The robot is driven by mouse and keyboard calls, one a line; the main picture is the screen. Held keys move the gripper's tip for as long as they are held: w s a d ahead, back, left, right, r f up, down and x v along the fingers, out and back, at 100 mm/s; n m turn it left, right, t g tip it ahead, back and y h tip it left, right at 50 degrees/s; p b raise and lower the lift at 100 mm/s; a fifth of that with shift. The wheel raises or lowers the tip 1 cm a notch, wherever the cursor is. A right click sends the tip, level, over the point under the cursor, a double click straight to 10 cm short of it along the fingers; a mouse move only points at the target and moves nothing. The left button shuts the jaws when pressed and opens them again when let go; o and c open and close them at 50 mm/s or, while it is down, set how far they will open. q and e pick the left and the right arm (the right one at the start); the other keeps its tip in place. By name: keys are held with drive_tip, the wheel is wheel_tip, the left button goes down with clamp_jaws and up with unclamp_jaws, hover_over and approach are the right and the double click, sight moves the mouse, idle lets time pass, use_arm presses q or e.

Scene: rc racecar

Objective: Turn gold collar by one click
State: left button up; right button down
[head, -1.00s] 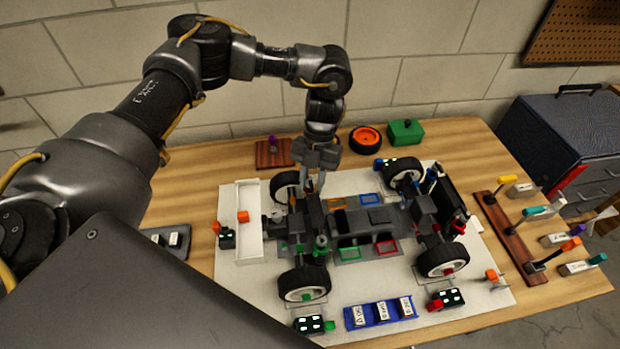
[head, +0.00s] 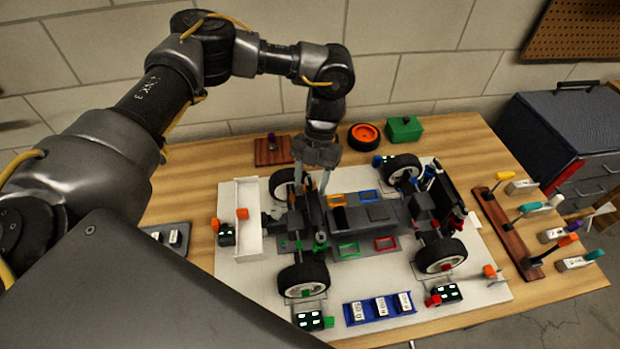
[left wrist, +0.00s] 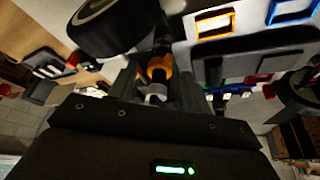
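The gold collar (left wrist: 158,70) is an orange-gold ring on the car's front suspension, beside a black tyre, in the left wrist view. My left gripper (left wrist: 157,88) points at it, with one finger on each side; the fingers look apart, with the collar between their tips. In the head view my left gripper (head: 315,188) reaches down over the far front corner of the car (head: 365,216), by the far front wheel (head: 282,184). There the collar is mostly hidden by the fingers. Whether the fingers touch the collar cannot be told. My right gripper is not in view.
A green block (head: 404,129) and an orange-rimmed wheel (head: 364,136) lie behind the car. A wooden rack (head: 505,235) with coloured-handled tools stands at right. A blue tray (head: 379,308) lies in front. A white bin (head: 247,214) stands at left.

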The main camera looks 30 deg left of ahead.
use_arm(q)
drive_tip(key=b+v, duration=0.1)
drive_tip(key=v, duration=0.9)
drive_tip(key=shift+r, duration=0.4)
drive_tip(key=shift+w, duration=0.1)
